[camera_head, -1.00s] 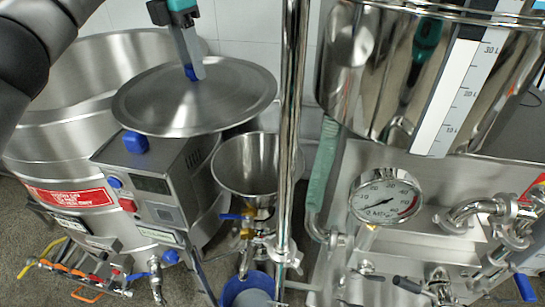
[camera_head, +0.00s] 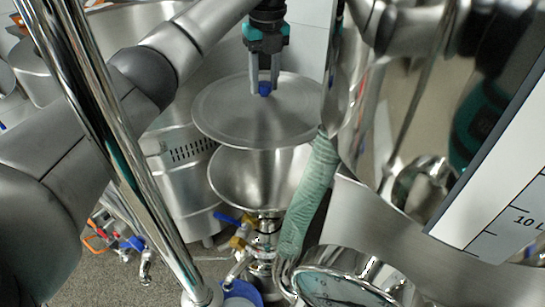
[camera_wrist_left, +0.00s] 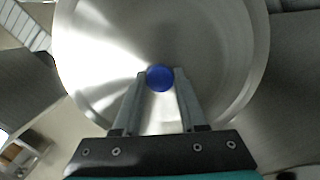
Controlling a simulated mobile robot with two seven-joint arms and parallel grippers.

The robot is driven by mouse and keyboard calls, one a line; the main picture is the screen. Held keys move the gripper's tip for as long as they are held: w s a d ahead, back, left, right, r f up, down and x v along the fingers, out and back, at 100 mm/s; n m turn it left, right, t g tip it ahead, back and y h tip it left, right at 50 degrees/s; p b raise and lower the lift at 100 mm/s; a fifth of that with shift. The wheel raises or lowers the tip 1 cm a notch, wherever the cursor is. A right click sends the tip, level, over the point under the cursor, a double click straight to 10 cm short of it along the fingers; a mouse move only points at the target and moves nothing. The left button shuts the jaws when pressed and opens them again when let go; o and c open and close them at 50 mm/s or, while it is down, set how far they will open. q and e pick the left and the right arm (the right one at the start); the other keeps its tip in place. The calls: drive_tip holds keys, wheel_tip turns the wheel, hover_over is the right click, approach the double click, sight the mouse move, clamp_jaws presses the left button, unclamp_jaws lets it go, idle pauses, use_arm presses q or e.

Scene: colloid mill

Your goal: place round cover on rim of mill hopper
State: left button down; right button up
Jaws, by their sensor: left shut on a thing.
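The round cover (camera_head: 235,108) is a flat steel disc with a blue knob (camera_head: 265,89) at its middle. My left gripper (camera_head: 264,86) is shut on the knob from above and holds the cover nearly level. The wrist view shows the cover (camera_wrist_left: 215,55) below the fingers, with the blue knob (camera_wrist_left: 160,78) between the fingertips. The mill hopper (camera_head: 240,190) is a steel funnel below the cover. The cover hangs above the hopper and hides the far part of its rim. A gap shows between them at the front. My right gripper is not in view.
A shiny vertical pole (camera_head: 115,150) stands at the left. A green-wrapped hose (camera_head: 309,195) rises close to the hopper's right side. A large polished tank (camera_head: 430,110) and a gauge (camera_head: 340,280) fill the right. Blue and brass valves (camera_head: 240,235) sit below the hopper.

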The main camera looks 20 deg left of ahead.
use_arm(q)
wheel_tip(320, 180, down, 19)
drive_tip(key=b, duration=0.5)
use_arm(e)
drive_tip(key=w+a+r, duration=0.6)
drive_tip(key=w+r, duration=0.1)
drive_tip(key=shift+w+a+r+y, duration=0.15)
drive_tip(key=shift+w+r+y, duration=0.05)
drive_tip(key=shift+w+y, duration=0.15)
use_arm(q)
drive_tip(key=shift+c, duration=2.3)
unclamp_jaws()
drive_tip(key=shift+f, duration=0.1)
